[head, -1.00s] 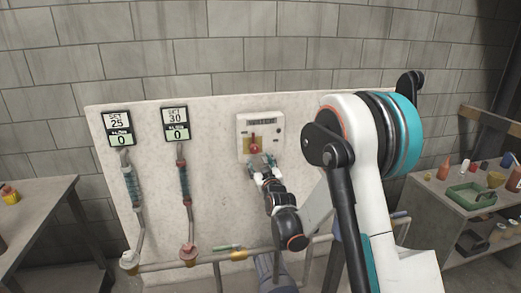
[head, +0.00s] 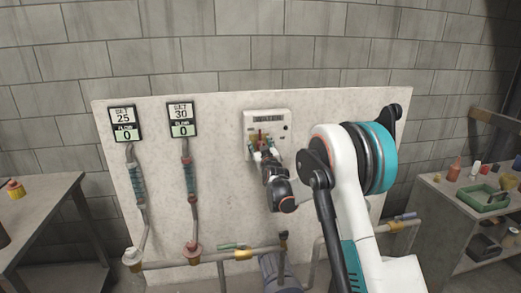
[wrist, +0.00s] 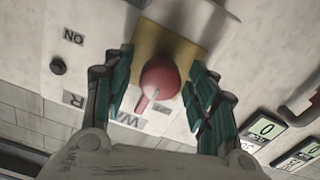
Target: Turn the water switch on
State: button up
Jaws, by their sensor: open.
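A white switch box (head: 284,141) is mounted on the pale panel, right of its middle. The red switch (wrist: 160,77) has a rounded knob and a short stem, and sits on a yellow plate (wrist: 165,42). In the head view only a little of the red switch (head: 261,135) shows above the fingers. My gripper (head: 264,147) is in front of the box. In the wrist view my gripper (wrist: 162,68) is open, with one finger on each side of the red knob. I see gaps between knob and fingers; depth is unclear.
A pipe (head: 215,259) runs along the bottom. Tables stand left (head: 40,205) and right (head: 440,200), the right one with a green tray (head: 483,198).

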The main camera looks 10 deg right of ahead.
jog(key=shift+w, duration=0.4)
jog(key=shift+c, duration=0.4)
jog(key=c, duration=1)
